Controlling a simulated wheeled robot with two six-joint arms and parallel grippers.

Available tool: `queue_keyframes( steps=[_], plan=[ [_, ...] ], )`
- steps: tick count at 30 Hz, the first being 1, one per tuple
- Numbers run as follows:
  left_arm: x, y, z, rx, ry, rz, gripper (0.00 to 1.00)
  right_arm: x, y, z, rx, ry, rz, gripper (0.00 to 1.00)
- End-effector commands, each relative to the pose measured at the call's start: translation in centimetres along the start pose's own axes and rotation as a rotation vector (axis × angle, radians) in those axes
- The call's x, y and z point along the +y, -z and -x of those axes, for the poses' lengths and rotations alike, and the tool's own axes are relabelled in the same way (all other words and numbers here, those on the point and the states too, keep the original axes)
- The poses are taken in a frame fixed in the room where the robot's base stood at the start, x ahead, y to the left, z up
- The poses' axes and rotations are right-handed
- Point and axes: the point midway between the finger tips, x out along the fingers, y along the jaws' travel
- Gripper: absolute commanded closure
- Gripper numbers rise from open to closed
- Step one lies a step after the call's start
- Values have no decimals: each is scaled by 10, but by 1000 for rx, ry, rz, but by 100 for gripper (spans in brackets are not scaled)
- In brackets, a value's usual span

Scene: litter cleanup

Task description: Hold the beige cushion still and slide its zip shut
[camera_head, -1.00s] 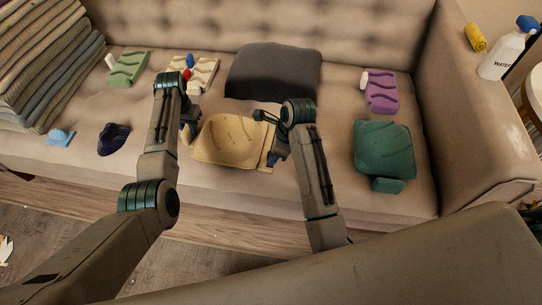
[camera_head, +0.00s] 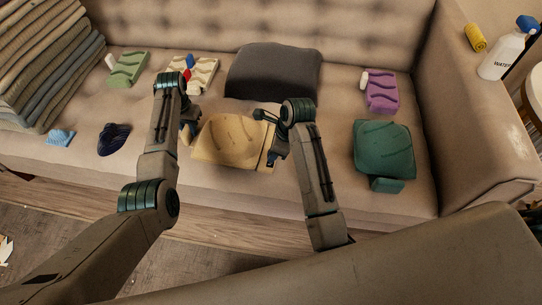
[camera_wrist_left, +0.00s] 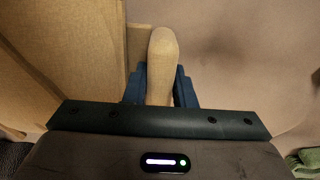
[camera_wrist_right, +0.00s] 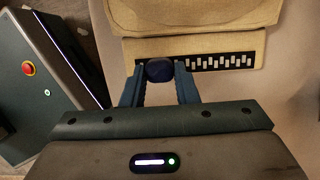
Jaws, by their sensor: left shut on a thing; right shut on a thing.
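The beige cushion (camera_head: 228,140) lies on the sofa seat between my two arms. It also shows in the right wrist view (camera_wrist_right: 195,14). In the left wrist view, my left gripper (camera_wrist_left: 160,88) is shut on a rounded beige tab (camera_wrist_left: 163,55) at the cushion's edge. In the right wrist view, my right gripper (camera_wrist_right: 159,82) is shut on a dark blue zip slider (camera_wrist_right: 159,70). A dark strip with white zip teeth (camera_wrist_right: 215,62) runs to the right of the slider along a beige border. The jaws partly hide the slider.
A grey cushion (camera_head: 272,72) stands behind the beige one. A green cushion (camera_head: 383,150) and a purple item (camera_head: 381,92) lie right. A dark blue object (camera_head: 113,139), a light blue one (camera_head: 60,137) and folded blankets (camera_head: 45,60) are left.

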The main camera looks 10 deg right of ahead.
Motion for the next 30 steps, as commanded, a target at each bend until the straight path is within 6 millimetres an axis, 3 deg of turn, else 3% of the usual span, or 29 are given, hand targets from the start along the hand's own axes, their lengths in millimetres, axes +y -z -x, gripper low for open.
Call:
queue_keyframes(
  steps=[15, 30],
  plan=[
    [2, -3, -5, -10, -5, -1, 100, -22, 0, 0, -1, 2, 0, 86],
    [2, -3, -5, -9, -5, -2, 100, -25, 0, 0, -2, 2, 0, 86]
  ],
)
